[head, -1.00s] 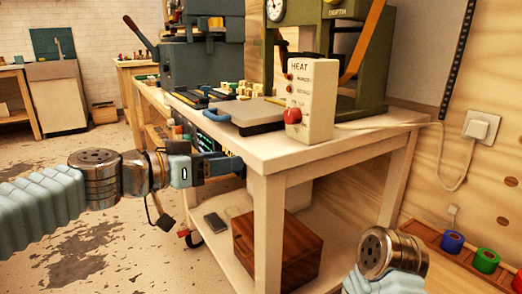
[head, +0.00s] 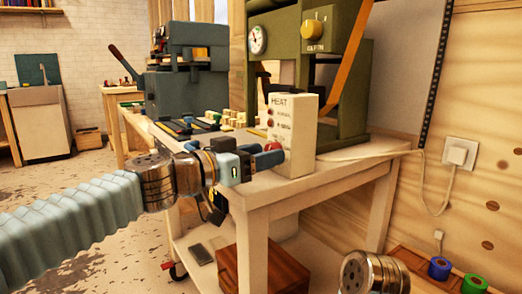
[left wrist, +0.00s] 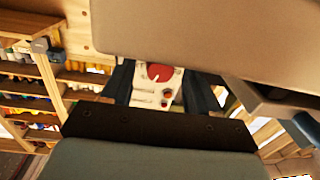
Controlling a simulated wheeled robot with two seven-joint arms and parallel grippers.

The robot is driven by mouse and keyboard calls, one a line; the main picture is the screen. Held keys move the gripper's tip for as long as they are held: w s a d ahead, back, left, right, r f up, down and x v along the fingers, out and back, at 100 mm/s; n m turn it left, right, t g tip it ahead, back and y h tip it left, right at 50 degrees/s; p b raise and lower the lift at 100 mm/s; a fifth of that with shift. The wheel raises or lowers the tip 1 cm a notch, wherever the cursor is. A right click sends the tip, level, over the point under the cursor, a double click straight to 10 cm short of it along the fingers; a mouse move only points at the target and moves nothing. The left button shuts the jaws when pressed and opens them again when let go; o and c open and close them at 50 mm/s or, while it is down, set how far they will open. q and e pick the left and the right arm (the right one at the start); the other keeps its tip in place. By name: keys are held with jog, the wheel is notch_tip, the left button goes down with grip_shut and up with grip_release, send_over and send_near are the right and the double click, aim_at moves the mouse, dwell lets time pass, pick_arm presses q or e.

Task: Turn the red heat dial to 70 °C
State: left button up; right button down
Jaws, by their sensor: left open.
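The cream heat box (head: 300,126) marked HEAT stands at the near corner of the workbench. Its red heat dial (head: 272,147) is low on the front face, partly hidden by my left gripper (head: 262,160). In the left wrist view, the red dial (left wrist: 160,73) faces the camera with a thin pale mark on it. The dark fingers of my left gripper (left wrist: 160,86) are open, one on each side of the dial. I cannot tell whether they touch it. The scale figures are too small to read. My right gripper is out of view.
The white workbench (head: 330,172) carries a green press (head: 345,80) behind the box. A cord runs from the box to a wall socket (head: 460,152). A wooden box (head: 275,270) sits on the lower shelf. Coloured rolls (head: 440,267) are at the lower right.

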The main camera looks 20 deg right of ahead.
pick_arm(q)
jog(key=shift+w+d, duration=0.1)
jog(key=shift+d, duration=0.05)
jog(key=shift+c, duration=0.2)
jog(key=c, duration=1)
jog(key=shift+n, duration=0.3)
